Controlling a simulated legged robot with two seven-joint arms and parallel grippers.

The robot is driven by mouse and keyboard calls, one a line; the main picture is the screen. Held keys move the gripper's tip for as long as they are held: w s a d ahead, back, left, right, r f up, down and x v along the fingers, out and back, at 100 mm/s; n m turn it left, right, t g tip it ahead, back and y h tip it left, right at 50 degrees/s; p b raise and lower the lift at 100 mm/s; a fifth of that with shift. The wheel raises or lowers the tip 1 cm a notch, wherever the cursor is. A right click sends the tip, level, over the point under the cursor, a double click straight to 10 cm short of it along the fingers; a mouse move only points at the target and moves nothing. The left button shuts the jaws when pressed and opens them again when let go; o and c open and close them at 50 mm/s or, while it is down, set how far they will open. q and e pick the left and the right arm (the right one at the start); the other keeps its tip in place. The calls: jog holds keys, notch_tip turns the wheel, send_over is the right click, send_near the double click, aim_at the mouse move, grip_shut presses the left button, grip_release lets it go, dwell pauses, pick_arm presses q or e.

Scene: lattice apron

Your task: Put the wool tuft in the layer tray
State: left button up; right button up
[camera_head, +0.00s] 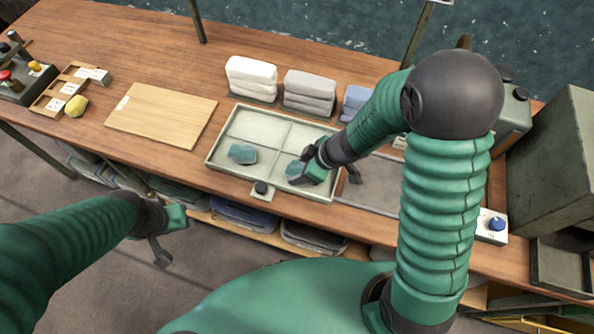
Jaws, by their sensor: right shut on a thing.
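The layer tray (216,146) is a pale, shallow tray with four compartments near the front edge of the table. One teal wool tuft (242,154) lies in its front-left compartment. My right gripper (303,173) reaches down over the front-right compartment and is shut on a second teal wool tuft (295,168), partly hidden by the gripper. I cannot tell whether this tuft touches the tray floor. My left gripper (175,217) hangs in front of the table edge, away from the tray; its finger opening is not clear.
Folded white cloths (251,75), grey cloths (310,90) and blue cloths (355,100) stand behind the tray. A wooden board (161,113) lies to its left, with a yellow lump (76,106) beyond. A black knob (261,188) sits at the tray's front. Grey cabinets stand at right.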

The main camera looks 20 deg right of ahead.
jog(key=shift+a, duration=0.15)
jog(key=shift+d, duration=0.5)
jog(key=o, duration=0.9)
jog(key=shift+s+d, duration=0.15)
jog(key=shift+d, duration=0.15)
jog(key=o, duration=0.4)
jog(key=shift+d, duration=0.2)
jog(key=shift+a, duration=0.6)
jog(key=shift+d+r+p, duration=0.2)
jog(key=shift+r+p, duration=0.15)
jog(key=p+v, duration=0.6)
jog(key=v, duration=0.6)
jog(key=w+d+r+m+t+h, duration=0.3)
jog(key=w+d+m+h, duration=0.1)
jog(key=d+m, duration=0.1)
pick_arm(q)
jog(key=w+v, duration=0.1)
jog(key=v, duration=0.5)
jog(key=shift+w+d+r, duration=0.15)
jog(key=shift+d+r, duration=0.25)
jog(key=shift+r, duration=0.15)
pick_arm(e)
jog(key=s+a+m+g, duration=0.3)
jog(key=s+m+g, duration=0.1)
jog(key=s, duration=0.5)
jog(key=shift+s+f+m+h, duration=0.35)
jog(key=shift+f+m, duration=0.1)
jog(key=shift+m, duration=0.25)
